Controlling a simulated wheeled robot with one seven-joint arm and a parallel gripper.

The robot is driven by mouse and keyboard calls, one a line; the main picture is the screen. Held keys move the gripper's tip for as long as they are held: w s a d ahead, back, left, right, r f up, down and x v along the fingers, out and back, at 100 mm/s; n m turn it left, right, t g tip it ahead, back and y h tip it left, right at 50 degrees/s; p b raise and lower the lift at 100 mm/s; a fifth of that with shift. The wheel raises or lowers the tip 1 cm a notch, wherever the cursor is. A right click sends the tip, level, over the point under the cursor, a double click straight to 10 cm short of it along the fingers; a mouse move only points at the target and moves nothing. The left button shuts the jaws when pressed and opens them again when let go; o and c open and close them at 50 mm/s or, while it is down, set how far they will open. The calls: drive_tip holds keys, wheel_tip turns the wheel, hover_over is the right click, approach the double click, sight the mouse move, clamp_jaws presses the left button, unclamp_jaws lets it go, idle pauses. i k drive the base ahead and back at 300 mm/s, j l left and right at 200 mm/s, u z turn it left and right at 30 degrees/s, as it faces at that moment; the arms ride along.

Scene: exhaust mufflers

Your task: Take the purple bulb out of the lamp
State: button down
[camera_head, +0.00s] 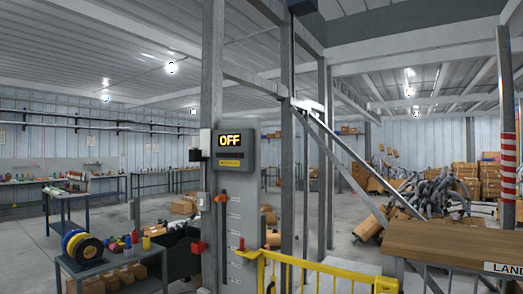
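I cannot make out a purple bulb in the head view. The only lamps I can pick out are white lit ones overhead, such as a round ceiling lamp (171,67) at the upper left and another ceiling lamp (410,91) at the upper right. No purple shows in them. My gripper and arm are not in view.
A cart (110,265) with coloured spools is at the lower left. A wooden counter (450,240) is at the right, with boxes and pipes behind.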

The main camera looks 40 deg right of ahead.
sight(195, 139)
drive_tip(key=i+l+z, duration=0.2)
drive_tip(key=i, duration=0.8)
drive_tip(key=i+l+z, duration=0.2)
drive_tip(key=i, duration=0.75)
drive_tip(key=j+z, duration=0.15)
drive_tip(key=z, duration=0.2)
drive_tip(key=i+j+z, duration=0.1)
drive_tip(key=z, duration=0.25)
